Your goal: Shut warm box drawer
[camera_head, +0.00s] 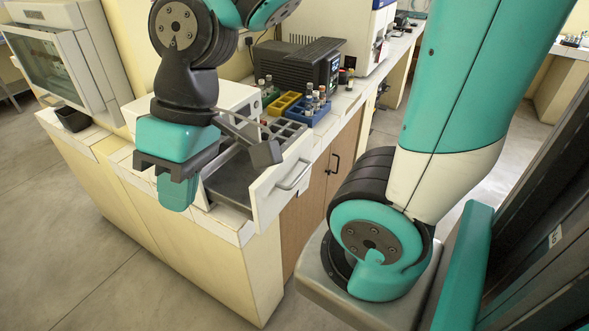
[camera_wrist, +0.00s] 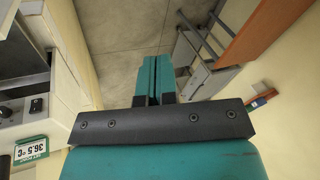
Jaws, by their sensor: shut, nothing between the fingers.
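The warm box is the white cabinet (camera_head: 232,97) on the bench, partly hidden behind my arm. Its drawer stands open, pulled out toward the front right. The drawer has a white front panel (camera_head: 272,198) with a pale bar handle (camera_head: 296,177) and a dark, grey-floored tray (camera_head: 232,180). My gripper (camera_head: 178,194) is left of the drawer front, near the drawer's left side, with its fingers pointing down. I cannot tell whether it touches the drawer. In the wrist view its teal fingers (camera_wrist: 155,77) are together and empty.
Blue rack (camera_head: 310,108) and yellow rack (camera_head: 283,103) with vials stand behind the drawer. A dark device (camera_head: 308,60) is behind them. A glass-fronted cabinet (camera_head: 55,60) stands at left. A 36.5 °C label (camera_wrist: 31,149) shows in the wrist view. Floor is clear at lower left.

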